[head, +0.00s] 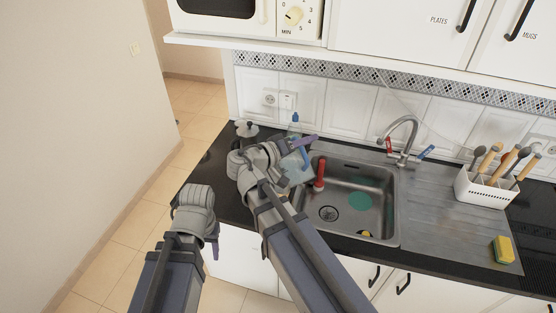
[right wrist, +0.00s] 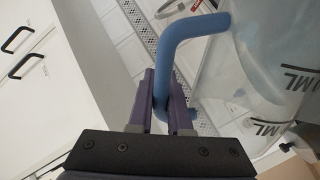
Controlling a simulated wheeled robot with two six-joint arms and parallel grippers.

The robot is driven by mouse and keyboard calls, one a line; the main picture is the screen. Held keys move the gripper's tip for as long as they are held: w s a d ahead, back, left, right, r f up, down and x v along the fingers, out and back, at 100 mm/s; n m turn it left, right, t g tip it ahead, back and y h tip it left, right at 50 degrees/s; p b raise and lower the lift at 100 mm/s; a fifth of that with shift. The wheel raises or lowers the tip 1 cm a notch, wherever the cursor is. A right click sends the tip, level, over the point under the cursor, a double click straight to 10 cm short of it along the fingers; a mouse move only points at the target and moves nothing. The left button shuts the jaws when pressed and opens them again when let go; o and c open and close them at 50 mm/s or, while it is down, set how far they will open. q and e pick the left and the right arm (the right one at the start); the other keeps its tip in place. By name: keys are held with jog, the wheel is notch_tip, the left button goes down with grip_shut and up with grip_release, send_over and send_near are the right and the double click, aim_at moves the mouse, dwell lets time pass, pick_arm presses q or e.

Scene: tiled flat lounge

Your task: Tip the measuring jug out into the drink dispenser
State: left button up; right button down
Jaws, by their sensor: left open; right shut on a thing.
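The measuring jug, clear with dark ML marks and a blue handle, fills the right of the right wrist view (right wrist: 265,70). In the head view it shows partly behind my right gripper, over the counter left of the sink (head: 296,172). My right gripper (head: 308,146) is shut on the blue handle, also seen in the right wrist view (right wrist: 162,95). I cannot tell whether the jug touches the counter or what it holds. My left gripper (head: 213,236) is open and empty in front of the counter's left end. I cannot make out the drink dispenser for certain.
A grey-white lid-like thing with a dark knob (head: 247,129) is at the counter's back left. A blue-topped bottle (head: 294,123) stands behind the jug. The sink (head: 345,215), tap (head: 405,135), utensil holder (head: 487,192) and yellow-green sponge (head: 503,250) lie right. Cupboards hang above.

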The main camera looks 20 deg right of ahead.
jog(key=shift+d, duration=0.2)
jog(key=shift+w+a, duration=0.15)
jog(key=shift+a, duration=0.1)
jog(key=shift+d, duration=0.2)
jog(key=shift+w+a, duration=0.1)
jog(key=shift+a, duration=0.1)
jog(key=shift+d, duration=0.1)
